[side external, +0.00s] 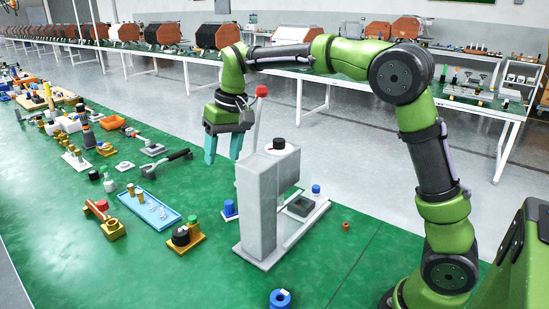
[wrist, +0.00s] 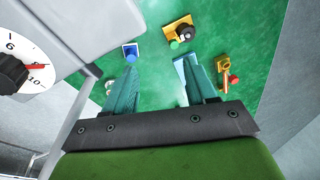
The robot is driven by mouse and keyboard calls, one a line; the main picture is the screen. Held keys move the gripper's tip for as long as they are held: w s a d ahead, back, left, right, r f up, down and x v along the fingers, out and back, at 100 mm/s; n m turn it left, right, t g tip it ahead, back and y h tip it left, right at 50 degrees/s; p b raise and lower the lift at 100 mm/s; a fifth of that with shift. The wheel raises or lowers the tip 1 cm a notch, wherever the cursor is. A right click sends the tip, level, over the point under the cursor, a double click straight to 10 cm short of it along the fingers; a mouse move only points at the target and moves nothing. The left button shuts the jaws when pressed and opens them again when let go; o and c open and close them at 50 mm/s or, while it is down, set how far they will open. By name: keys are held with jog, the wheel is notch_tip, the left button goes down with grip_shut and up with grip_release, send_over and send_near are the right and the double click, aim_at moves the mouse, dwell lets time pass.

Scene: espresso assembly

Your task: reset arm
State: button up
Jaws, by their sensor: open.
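My gripper (side external: 222,158) is open and empty, raised above the green table, with its two teal fingers pointing down and apart. It is behind and to the left of the grey espresso machine (side external: 258,205) in the side view. In the wrist view my gripper (wrist: 160,66) shows its fingers spread over bare green tabletop. The machine's light grey body (wrist: 85,30) is close at the left there, with a black dial knob (wrist: 10,75). A red-tipped lever (side external: 261,92) stands up beside the machine, close to the right of my gripper.
A blue tray (side external: 137,213) with small parts, a black-handled tool (side external: 165,163) and a yellow block with a black knob (side external: 183,237) lie left of the machine. A blue ring (side external: 280,298) lies at the front. Many small parts fill the far left. Green table is bare at front left.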

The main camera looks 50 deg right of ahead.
jog(key=s+a+r+y, duration=0.1)
jog(key=s+a+r, duration=0.2)
jog(key=s+r, duration=0.25)
jog(key=s+d+f+t, duration=0.1)
jog(key=s+f+t, duration=0.1)
jog(key=s, duration=0.7)
jog(key=s+d+f+m+t, duration=0.1)
jog(key=s+d+f+t, duration=0.1)
jog(key=s, duration=0.8)
notch_tip(320, 180, down, 2)
jog(key=shift+d+f+t, duration=0.1)
jog(key=shift+d+t, duration=0.1)
jog(key=shift+t, duration=0.4)
